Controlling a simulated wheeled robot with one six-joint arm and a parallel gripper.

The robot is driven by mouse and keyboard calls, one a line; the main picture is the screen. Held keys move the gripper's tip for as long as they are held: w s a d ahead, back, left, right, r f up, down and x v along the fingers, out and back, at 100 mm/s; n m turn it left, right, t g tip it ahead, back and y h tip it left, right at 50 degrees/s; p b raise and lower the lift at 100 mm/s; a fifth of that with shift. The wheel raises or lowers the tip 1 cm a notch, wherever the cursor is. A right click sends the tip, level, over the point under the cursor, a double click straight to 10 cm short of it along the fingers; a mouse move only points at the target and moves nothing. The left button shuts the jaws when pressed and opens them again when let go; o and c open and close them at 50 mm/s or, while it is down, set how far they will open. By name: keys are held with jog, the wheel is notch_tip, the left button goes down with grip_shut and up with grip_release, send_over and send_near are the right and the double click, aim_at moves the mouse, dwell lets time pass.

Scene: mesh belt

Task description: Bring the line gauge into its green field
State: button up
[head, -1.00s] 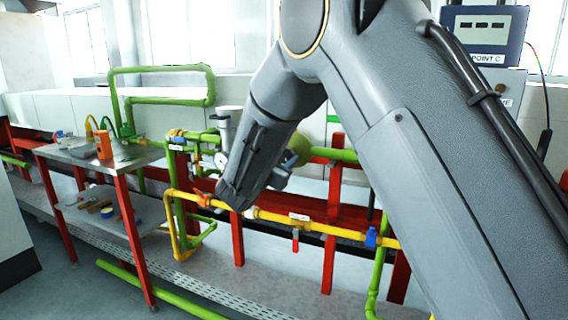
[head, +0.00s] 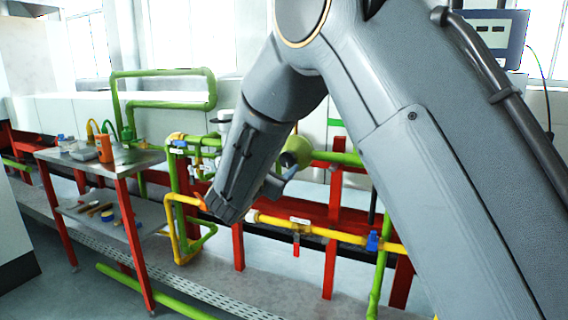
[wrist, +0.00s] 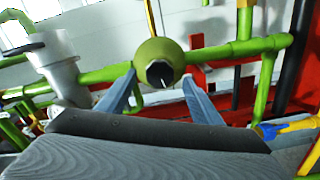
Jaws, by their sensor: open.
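The line gauge's dial is not clearly visible now; my arm covers the spot in the head view where a white dial showed before. No green field can be made out. In the wrist view, my gripper (wrist: 160,92) is open, its two blue-grey fingers spread and empty. A round green fitting (wrist: 159,62) with a dark opening lies ahead, between the fingertips in the picture; I cannot tell the gap to it. The green fitting also shows in the head view (head: 296,151), beside my arm.
Green pipes (wrist: 240,48) run beside the fitting, with a white cylinder (wrist: 56,62) at left. A yellow pipe (head: 320,228) with a red-handled valve (head: 296,244) and red posts (head: 329,262) stand low. A metal table (head: 135,157) with tools is at left.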

jog(key=shift+v, duration=2.15)
jog(key=s+d+f+m+g+h+p, duration=0.1)
jog(key=s+d+f+m+g, duration=0.3)
jog(key=d, duration=0.4)
jog(key=s+d+f+m+g+h+p, duration=0.1)
jog(key=s+d+f+m+g, duration=0.25)
jog(key=d, duration=0.55)
jog(key=s+d+f+m+g+h+p, duration=0.1)
jog(key=s+d+m+g, duration=0.25)
jog(key=s+d, duration=0.35)
jog(key=s+d+f+m+g+y+p, duration=0.1)
jog(key=s+m+g+y+p, duration=0.1)
jog(key=s+m, duration=0.6)
jog(key=s+d+f+m+g+y+p, duration=0.1)
jog(key=s+m+g+y, duration=0.3)
jog(key=s, duration=0.9)
jog(key=d+f+m+y, duration=0.1)
jog(key=m+y, duration=0.2)
jog(key=m, duration=0.2)
jog(key=shift+s+f+p, duration=0.2)
jog(key=shift+f+p, duration=0.15)
